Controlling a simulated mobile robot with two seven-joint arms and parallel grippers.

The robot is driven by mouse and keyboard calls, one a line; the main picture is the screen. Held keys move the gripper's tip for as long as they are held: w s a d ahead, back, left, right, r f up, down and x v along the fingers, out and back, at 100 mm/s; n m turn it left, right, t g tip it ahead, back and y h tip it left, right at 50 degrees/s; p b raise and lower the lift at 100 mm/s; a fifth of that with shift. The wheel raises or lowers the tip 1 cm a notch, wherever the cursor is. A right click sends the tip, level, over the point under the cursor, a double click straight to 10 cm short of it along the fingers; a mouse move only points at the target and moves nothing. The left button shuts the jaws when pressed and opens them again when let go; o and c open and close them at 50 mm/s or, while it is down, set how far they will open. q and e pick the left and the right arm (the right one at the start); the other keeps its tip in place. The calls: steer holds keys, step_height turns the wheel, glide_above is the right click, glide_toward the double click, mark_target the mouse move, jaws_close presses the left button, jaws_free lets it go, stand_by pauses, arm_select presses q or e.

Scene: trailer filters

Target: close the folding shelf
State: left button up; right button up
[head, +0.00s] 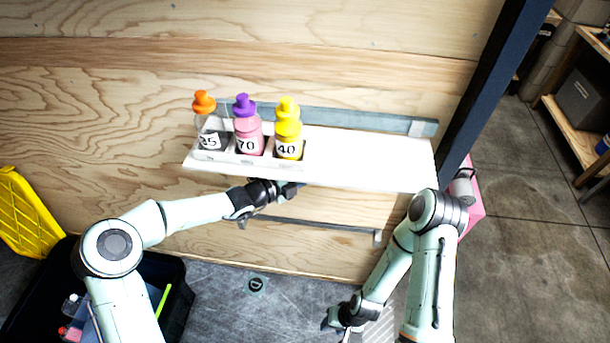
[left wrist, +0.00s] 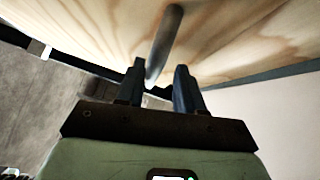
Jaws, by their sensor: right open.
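The folding shelf (head: 375,160) is a white board standing out level from the plywood wall, below a grey-green wall strip (head: 350,118). A white rack on its left part holds an orange-capped bottle (head: 208,125), a purple-capped bottle (head: 247,130) and a yellow-capped bottle (head: 288,130). My left gripper (head: 292,187) is under the shelf's front edge, partly hidden in shadow. In the left wrist view its fingers (left wrist: 158,85) are apart, with a grey rod (left wrist: 165,42) showing between and beyond them; contact cannot be told. My right gripper (head: 343,326) is open and empty, low near the floor.
A grey bar (head: 320,225) runs along the wall below the shelf. A dark post (head: 485,85) stands right of the shelf, with a pink object (head: 472,205) behind it. A black bin (head: 178,300) and yellow crate (head: 28,215) are at lower left.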

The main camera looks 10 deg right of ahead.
arm_select(q)
steer(key=shift+w+d+r, duration=0.15)
steer(key=shift+w+r, duration=0.2)
steer(key=shift+r, duration=0.1)
steer(key=f+v, duration=0.1)
steer(key=v, duration=1.2)
steer(key=shift+s+a, duration=0.25)
steer(key=shift+a, duration=0.05)
steer(key=s+a+f+m+g+y, duration=0.1)
steer(key=s+f+m+g+y, duration=0.1)
steer(key=s+f+m, duration=0.45)
steer(key=s+a+f+m+g+y, duration=0.1)
steer(key=s+f+m+g+y, duration=0.2)
steer(key=f, duration=0.6)
steer(key=s+a+f+m+g+y, duration=0.1)
steer(key=s+f+m+g, duration=0.1)
steer(key=s+f+m, duration=0.45)
steer(key=s+a+f+m+y, duration=0.4)
steer(key=s+a+f+m, duration=0.3)
steer(key=m, duration=1.6)
steer(key=shift+s+f+g+y, duration=0.3)
steer(key=shift+s+f, duration=2.4)
steer(key=shift+f, duration=0.1)
